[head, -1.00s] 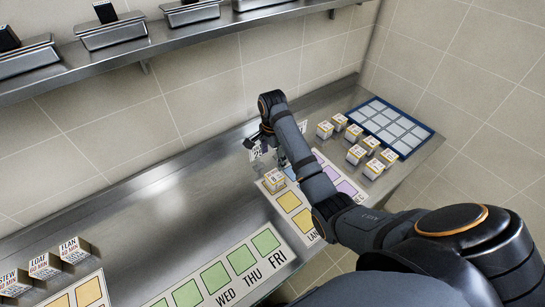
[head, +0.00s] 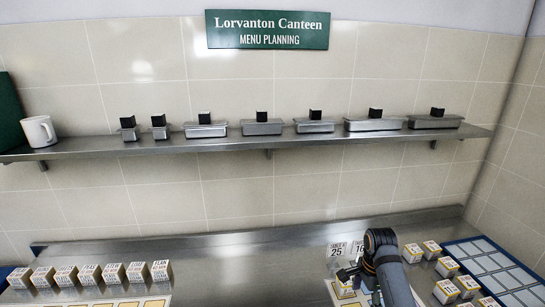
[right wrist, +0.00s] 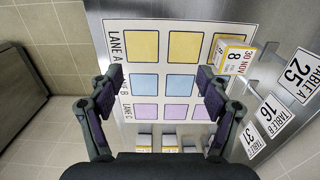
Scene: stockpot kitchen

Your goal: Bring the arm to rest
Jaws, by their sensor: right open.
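My right arm enters the head view at the bottom right, with its right gripper (head: 352,277) low over the counter beside the number cards. In the right wrist view the right gripper (right wrist: 160,80) is open, its fingers wide apart with nothing between them. Below it lies the lane board (right wrist: 154,64) with yellow, blue and purple squares. A white block marked 30 NOV 8 (right wrist: 233,57) stands on the board's yellow row, to the right of the fingers and apart from them. My left gripper is in neither current view.
Number cards (head: 337,251) stand behind the arm. White blocks (head: 447,267) stand right of it, near a blue-edged grid tray (head: 487,262). Several labelled cubes (head: 90,274) line the counter at left. A shelf (head: 230,145) holds lidded pans and a mug (head: 38,131). The middle counter is clear.

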